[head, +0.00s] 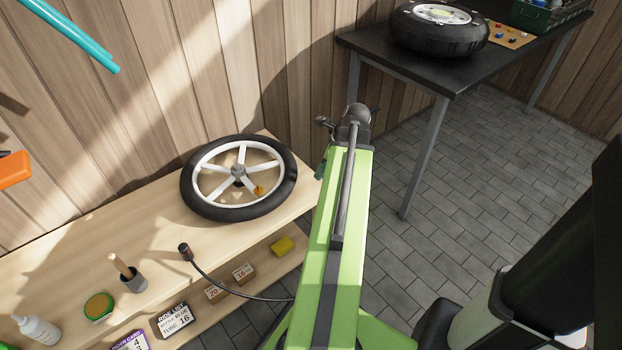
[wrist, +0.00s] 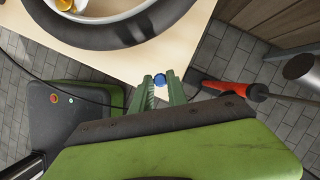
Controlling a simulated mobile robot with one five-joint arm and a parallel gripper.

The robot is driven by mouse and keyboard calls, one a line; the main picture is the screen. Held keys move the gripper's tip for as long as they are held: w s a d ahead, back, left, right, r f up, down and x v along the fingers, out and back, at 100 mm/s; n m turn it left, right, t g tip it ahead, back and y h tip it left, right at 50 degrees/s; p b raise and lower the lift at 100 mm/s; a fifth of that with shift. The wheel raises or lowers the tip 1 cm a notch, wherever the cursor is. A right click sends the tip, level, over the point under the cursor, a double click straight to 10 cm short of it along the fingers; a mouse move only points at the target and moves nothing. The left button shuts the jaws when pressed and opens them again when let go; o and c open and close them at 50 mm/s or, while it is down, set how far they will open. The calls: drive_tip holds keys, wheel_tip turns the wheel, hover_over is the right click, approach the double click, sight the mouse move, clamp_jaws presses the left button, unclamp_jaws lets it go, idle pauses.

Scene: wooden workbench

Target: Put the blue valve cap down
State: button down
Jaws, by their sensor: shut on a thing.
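The blue valve cap (wrist: 159,79) shows in the wrist view, held at the tips of my green gripper fingers (wrist: 160,90). My gripper is shut on it. The cap is over or just at the near corner of the light wooden workbench (wrist: 120,52); I cannot tell whether it touches the wood. In the head view my arm hides the cap and most of my gripper, at the right end of the bench (head: 150,262). A black-tyred wheel with white spokes (head: 281,199) lies flat on the bench; its tyre is also in the wrist view (wrist: 100,35).
A black hose (head: 217,287) runs off the bench front. A brush in a cup (head: 134,281), a green tin (head: 98,307) and a white bottle (head: 36,331) stand to the left. A dark table (head: 412,72) at the back right bears another wheel (head: 440,38) and a board of small coloured pieces (head: 508,35).

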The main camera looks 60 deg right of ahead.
wheel_tip(320, 180, down, 4)
drive_tip(key=b, duration=0.4)
drive_tip(key=shift+w+f, duration=0.15)
drive_tip(key=shift+w+a+r, duration=0.15)
drive_tip(key=shift+r, duration=0.05)
drive_tip(key=shift+f, duration=0.15)
drive_tip(key=c, duration=1.3)
unclamp_jaws()
drive_tip(key=shift+r+p, duration=0.45)
drive_tip(key=shift+p, duration=0.05)
drive_tip(key=p+v, duration=1)
drive_tip(key=v, duration=0.1)
drive_tip(key=shift+r, duration=0.2)
